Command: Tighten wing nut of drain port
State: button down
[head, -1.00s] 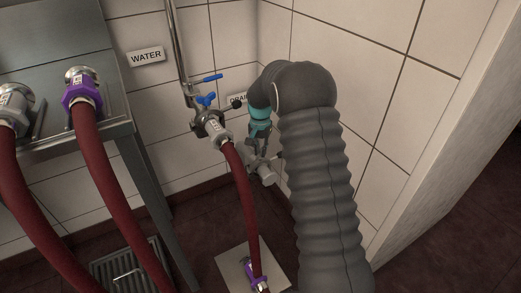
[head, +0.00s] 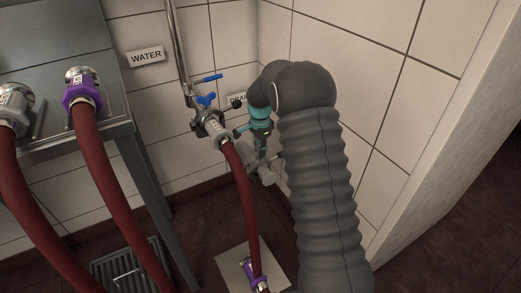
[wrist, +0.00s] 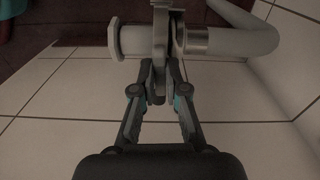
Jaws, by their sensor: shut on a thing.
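The drain port is a pale capped pipe end (wrist: 128,39) with a grey clamp ring (wrist: 160,28) and a metal collar beside it in the wrist view. The clamp's wing nut (wrist: 160,73) sits between my fingertips, mostly hidden by them. My gripper (wrist: 160,82) is shut on it from below in this view. In the head view the drain port (head: 267,174) shows low by the corner, partly behind my arm. My gripper (head: 261,151) reaches down to it there, with its fingertips hard to make out.
A red hose (head: 239,190) hangs from the water valve (head: 210,122) just left of my gripper. The tiled walls (head: 350,75) meet close behind it. A steel table (head: 150,185) with more hoses stands at left. A bent pipe (wrist: 245,38) runs right from the port.

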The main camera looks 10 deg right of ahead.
dwell(0.4)
jog(key=c, duration=1.2)
grip_release()
jog(key=shift+r, duration=0.1)
notch_tip(320, 180, up, 7)
jog(key=shift+r, duration=0.15)
